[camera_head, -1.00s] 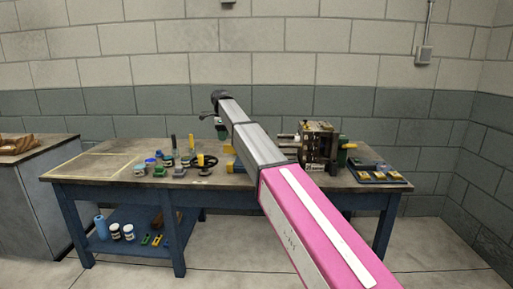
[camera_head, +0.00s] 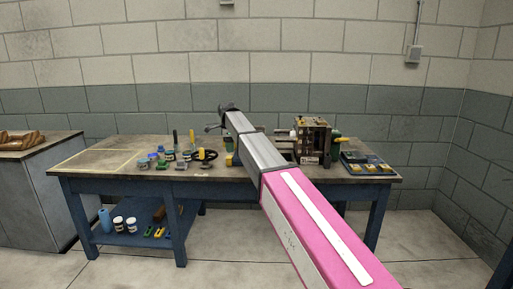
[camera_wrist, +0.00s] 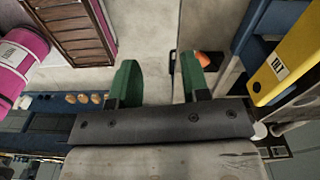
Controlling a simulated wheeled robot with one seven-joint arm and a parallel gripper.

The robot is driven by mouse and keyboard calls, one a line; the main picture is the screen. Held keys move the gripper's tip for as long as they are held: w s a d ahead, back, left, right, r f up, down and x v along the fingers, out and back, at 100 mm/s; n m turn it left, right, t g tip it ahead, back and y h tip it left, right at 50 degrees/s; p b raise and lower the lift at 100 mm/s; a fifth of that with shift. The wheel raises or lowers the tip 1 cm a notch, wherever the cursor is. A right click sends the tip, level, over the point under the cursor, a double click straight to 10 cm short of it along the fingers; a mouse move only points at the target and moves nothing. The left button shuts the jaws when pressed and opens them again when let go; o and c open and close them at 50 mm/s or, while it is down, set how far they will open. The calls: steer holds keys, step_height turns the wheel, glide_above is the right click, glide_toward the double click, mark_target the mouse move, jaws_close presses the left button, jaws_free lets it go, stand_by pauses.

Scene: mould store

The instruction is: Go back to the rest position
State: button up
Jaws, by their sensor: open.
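My arm reaches from the lower right of the head view towards the workbench (camera_head: 110,162), its far end in front of the bench's back edge and the wall. My gripper (camera_wrist: 158,80) shows in the wrist view with its two green fingers well apart. Nothing is between the fingers but pale grey surface behind them.
A dark machine block (camera_head: 312,140) and a blue tray (camera_head: 368,168) stand on the bench's right. Several jars and tools (camera_head: 180,158) stand left of my arm. Jars (camera_head: 124,224) sit on the lower shelf. A side cabinet (camera_head: 35,190) is at left. The floor in front is clear.

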steer(key=s+d+f+n, duration=0.4)
steer(key=s+d+f, duration=0.2)
steer(key=d+f, duration=0.35)
steer(key=s+d+f+n, duration=0.3)
steer(key=s+d+f, duration=0.45)
steer(key=f, duration=0.25)
steer(key=s+d+f+n, duration=0.4)
steer(key=s+d+f, duration=0.3)
steer(key=s, duration=0.2)
steer(key=s+d+f+n, duration=0.5)
steer(key=s+d+f, duration=0.1)
steer(key=s, duration=0.4)
steer(key=shift+s+d+f+n, duration=0.15)
steer(key=shift+d+f+n, duration=0.2)
steer(key=shift+d, duration=0.45)
